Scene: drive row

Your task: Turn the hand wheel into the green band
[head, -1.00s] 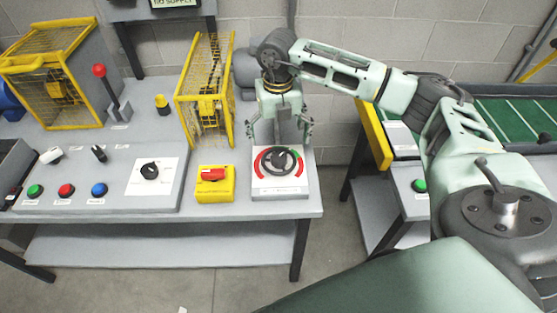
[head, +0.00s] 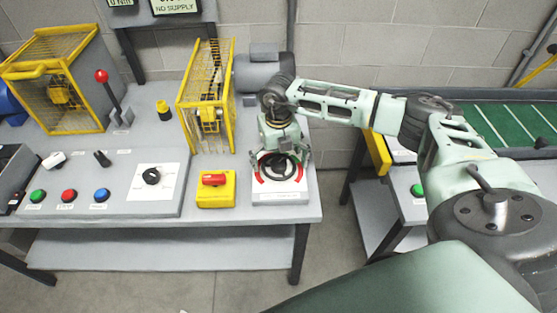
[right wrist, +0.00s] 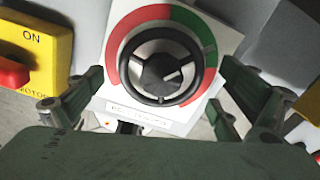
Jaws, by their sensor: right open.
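The black hand wheel (head: 279,167) sits on a white plate (head: 278,197) at the right end of the bench. In the right wrist view the wheel (right wrist: 160,98) has a dark hub with a white mark toward the right. A coloured arc surrounds it: red (right wrist: 122,45) at left and top, the green band (right wrist: 193,24) at upper right. My right gripper (head: 281,157) is open just above the wheel, its fingers (right wrist: 162,75) apart on either side of it. I cannot tell whether they touch the rim. My left gripper is not in view.
A yellow box with a red switch (head: 214,180) stands just left of the plate. A yellow mesh guard (head: 206,95) and a grey motor (head: 262,72) are behind. A dial panel (head: 155,182) and buttons lie further left. A green conveyor (head: 500,120) is at the right.

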